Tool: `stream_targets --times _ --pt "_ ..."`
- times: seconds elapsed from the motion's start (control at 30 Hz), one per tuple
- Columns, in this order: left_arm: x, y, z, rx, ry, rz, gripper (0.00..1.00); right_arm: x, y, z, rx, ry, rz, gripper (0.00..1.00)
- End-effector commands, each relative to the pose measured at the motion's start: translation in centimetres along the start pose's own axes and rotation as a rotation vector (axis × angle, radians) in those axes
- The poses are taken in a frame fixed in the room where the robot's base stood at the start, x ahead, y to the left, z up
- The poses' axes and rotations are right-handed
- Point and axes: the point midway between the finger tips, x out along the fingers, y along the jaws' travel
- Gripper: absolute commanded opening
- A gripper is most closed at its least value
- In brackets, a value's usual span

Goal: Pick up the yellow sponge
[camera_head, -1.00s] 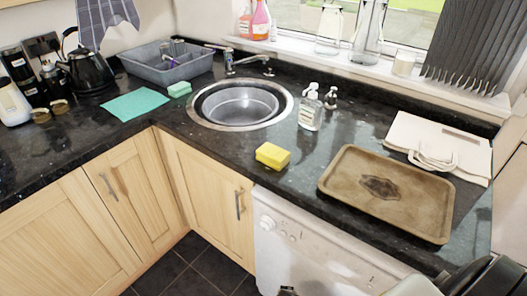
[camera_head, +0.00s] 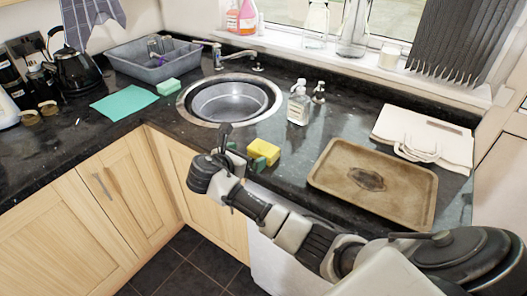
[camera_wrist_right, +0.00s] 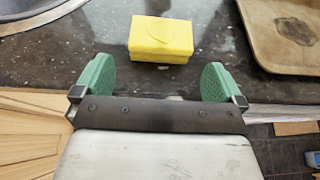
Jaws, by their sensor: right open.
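The yellow sponge (camera_head: 263,151) lies on the dark granite counter near its front edge, between the sink and the brown tray. In the right wrist view the sponge (camera_wrist_right: 161,39) sits ahead of my gripper, between the lines of its two fingers and apart from them. My right gripper (camera_head: 236,157) is at the counter's front edge, just left of the sponge in the head view. In the wrist view its green fingertips (camera_wrist_right: 158,82) are spread wide with nothing between them. My left gripper is not in view.
A brown tray (camera_head: 330,183) lies right of the sponge. The round sink (camera_head: 184,103) is behind it to the left, with a soap bottle (camera_head: 299,104) beside it. The counter around the yellow sponge is clear.

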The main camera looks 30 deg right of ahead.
Motion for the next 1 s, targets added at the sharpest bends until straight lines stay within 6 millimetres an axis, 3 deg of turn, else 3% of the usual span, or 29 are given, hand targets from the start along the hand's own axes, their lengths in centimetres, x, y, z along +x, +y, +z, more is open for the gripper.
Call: stream_targets --times 0.13,0.37,0.7,1.0 --pt "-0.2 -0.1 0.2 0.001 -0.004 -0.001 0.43 2.6 -0.1 0.0 0.000 0.000 -0.003 1.00" --pt "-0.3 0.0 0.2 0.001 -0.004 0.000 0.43 4.6 -0.1 0.0 0.003 0.002 0.000 1.00" --pt "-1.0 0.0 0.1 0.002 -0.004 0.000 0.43 9.1 -0.2 -0.1 0.002 0.004 0.000 1.00" --pt "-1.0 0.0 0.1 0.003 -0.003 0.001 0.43 9.5 -0.2 -0.2 0.004 0.004 0.002 0.98"
